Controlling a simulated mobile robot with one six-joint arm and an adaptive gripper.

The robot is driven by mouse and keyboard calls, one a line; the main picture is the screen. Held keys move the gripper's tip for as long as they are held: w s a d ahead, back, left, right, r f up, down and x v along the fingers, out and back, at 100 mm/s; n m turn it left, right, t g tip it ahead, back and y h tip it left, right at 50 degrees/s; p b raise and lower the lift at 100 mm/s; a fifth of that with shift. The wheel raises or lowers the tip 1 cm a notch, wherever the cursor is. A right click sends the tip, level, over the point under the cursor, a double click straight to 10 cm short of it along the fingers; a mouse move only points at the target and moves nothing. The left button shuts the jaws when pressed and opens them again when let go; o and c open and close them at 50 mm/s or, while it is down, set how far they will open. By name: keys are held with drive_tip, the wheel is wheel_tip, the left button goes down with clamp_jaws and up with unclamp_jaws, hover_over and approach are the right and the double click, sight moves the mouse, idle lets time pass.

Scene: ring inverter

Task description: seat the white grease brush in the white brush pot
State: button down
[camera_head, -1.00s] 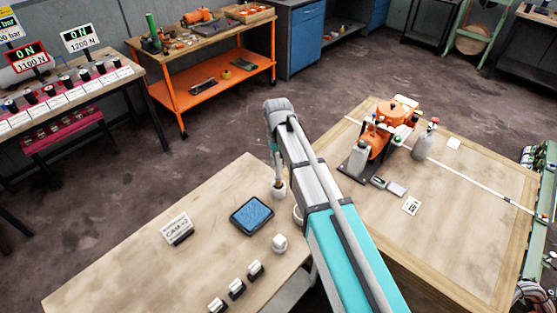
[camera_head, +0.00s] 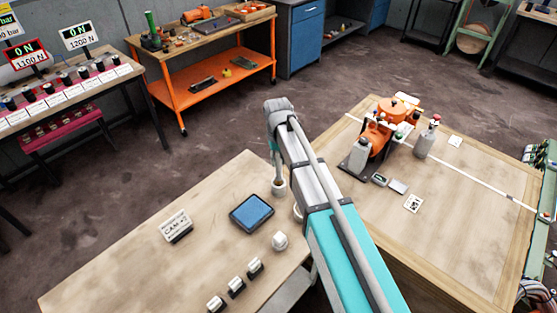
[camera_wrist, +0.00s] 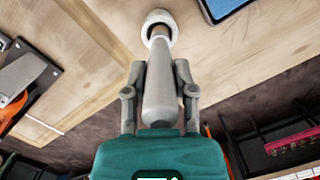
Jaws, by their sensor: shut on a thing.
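The white grease brush (camera_wrist: 160,95) is held lengthwise between the fingers of my gripper (camera_wrist: 160,74), which is shut on its pale handle. The brush's narrower tan end points into the mouth of the white brush pot (camera_wrist: 153,17) in the wrist view. The pot's rim shows around that end; how deep it sits is hidden. In the head view the pot (camera_head: 279,188) stands near the right edge of the left wooden table, directly under my gripper. My gripper is small and partly hidden by my arm there.
A blue pad (camera_head: 251,212) lies left of the pot. A small white object (camera_head: 280,241) and several dark-and-white blocks (camera_head: 236,287) stand nearer the front. A sign (camera_head: 177,225) stands further left. An orange machine (camera_head: 375,137) and a grey bottle (camera_head: 427,138) occupy the right table.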

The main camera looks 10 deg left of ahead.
sight(279, 176)
drive_tip(key=shift+f+b, duration=1.7)
drive_tip(key=shift+c, duration=1.8)
unclamp_jaws()
drive_tip(key=shift+r, duration=0.2)
wheel_tip(279, 176, up, 12)
drive_tip(key=p, duration=1.2)
drive_tip(key=shift+f, duration=0.2)
drive_tip(key=shift+w+a+f+y+b, duration=0.3)
drive_tip(key=shift+w+a+y, duration=0.15)
drive_tip(key=shift+y, duration=0.15)
drive_tip(key=w+a+r+y+b, duration=0.1)
drive_tip(key=w+a+y, duration=0.2)
drive_tip(key=w+y, duration=0.2)
drive_tip(key=shift+a+t+y+b, duration=0.3)
drive_tip(key=shift+a+y+b, duration=0.1)
drive_tip(key=shift+y, duration=0.2)
drive_tip(key=shift+r, duration=0.15)
